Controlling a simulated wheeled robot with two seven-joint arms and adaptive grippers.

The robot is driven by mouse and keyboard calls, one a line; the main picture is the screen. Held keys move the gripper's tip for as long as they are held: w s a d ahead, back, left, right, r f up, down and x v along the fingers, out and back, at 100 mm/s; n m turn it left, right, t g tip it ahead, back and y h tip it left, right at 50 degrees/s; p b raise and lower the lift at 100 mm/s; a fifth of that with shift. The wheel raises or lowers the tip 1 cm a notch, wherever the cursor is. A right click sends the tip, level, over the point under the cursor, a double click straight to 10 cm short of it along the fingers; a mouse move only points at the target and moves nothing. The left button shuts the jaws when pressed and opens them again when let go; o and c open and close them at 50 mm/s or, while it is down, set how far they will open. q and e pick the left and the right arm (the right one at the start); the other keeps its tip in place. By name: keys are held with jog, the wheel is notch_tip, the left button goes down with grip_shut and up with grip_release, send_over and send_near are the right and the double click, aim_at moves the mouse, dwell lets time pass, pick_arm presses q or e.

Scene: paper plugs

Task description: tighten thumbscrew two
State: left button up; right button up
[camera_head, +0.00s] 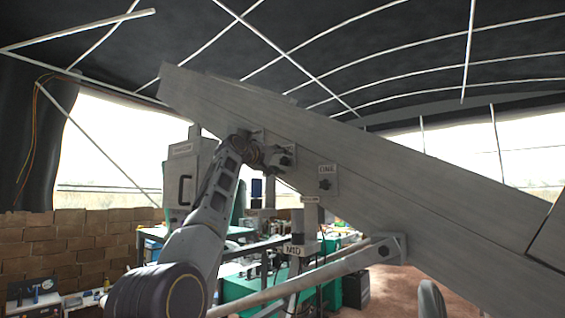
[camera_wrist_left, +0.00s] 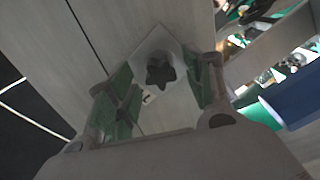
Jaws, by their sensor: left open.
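A dark star-shaped thumbscrew (camera_wrist_left: 160,71) sits on a pale square plate (camera_wrist_left: 150,45) in the left wrist view. My left gripper (camera_wrist_left: 163,88) is open, with a green-padded finger on either side of the thumbscrew and gaps between. In the head view my left gripper (camera_head: 268,155) is at the uppermost thumbscrew (camera_head: 287,161) on the tilted grey beam (camera_head: 380,185). Another thumbscrew (camera_head: 325,184) sits lower right on a labelled plate. I cannot read which is number two. My right gripper is not in view.
A third dark knob (camera_head: 384,251) is on a bracket where a pale strut meets the beam. A grey box (camera_head: 183,175) stands behind my left arm. Cluttered green benches (camera_head: 240,290) fill the space below. A brick-like wall (camera_head: 60,245) is at left.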

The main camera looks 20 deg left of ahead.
pick_arm(q)
jog(key=shift+w+d, duration=0.1)
jog(key=shift+w, duration=0.2)
jog(key=c, duration=1)
grip_shut()
jog(key=shift+m, duration=0.3)
jog(key=shift+m, duration=1.5)
